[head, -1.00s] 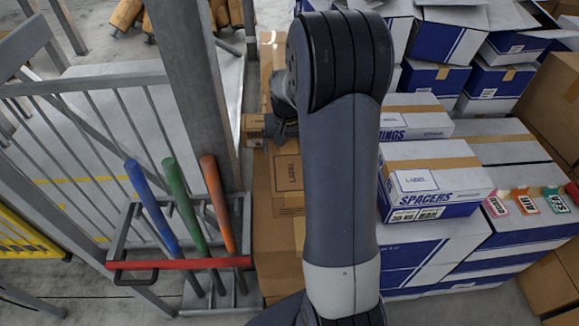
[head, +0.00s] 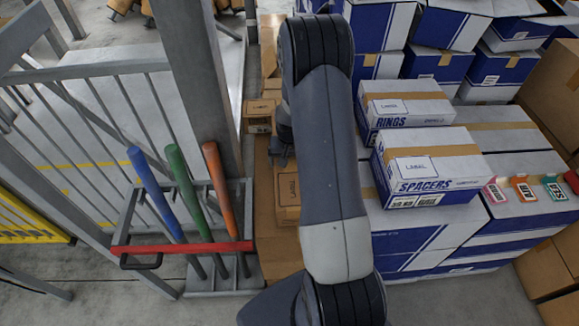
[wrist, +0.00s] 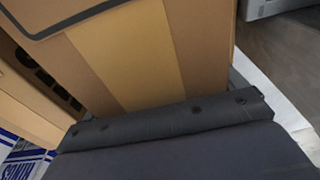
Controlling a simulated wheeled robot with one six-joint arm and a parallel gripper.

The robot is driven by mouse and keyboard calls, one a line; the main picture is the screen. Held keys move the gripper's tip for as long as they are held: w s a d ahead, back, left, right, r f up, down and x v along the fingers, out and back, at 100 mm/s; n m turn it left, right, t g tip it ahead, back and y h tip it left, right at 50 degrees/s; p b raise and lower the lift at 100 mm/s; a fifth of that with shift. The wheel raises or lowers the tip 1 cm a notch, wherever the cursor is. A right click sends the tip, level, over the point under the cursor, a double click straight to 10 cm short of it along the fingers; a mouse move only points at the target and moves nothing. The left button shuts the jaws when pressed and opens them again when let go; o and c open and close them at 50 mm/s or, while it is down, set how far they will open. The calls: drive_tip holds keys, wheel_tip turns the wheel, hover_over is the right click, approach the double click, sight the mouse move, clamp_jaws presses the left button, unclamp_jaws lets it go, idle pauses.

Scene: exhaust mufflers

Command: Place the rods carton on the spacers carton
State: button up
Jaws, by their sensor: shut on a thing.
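The spacers carton (head: 430,170), white and blue with a tan tape strip, lies on the blue-and-white stack at right. Its top label and the word SPACERS face me. A brown carton with a label (head: 288,190), which I take to be the rods carton, shows left of my arm, partly hidden by it. My gripper (head: 282,153) is shut on it, its fingers mostly hidden. In the wrist view, the brown carton (wrist: 130,50) fills the picture above the dark gripper body. A tape strip runs down it. The name is not readable.
The rings carton (head: 405,105) sits just behind the spacers carton. Coloured tags (head: 525,190) lie to its right. A small brown carton (head: 260,117) stands left of my arm. A grey post (head: 205,80) and a rack with coloured-handled tools (head: 185,245) stand at left.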

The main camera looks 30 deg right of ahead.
drive_tip(key=shift+f, duration=1.9)
drive_tip(key=shift+f, duration=0.15)
drive_tip(key=o, duration=1.6)
drive_tip(key=shift+c, duration=0.2)
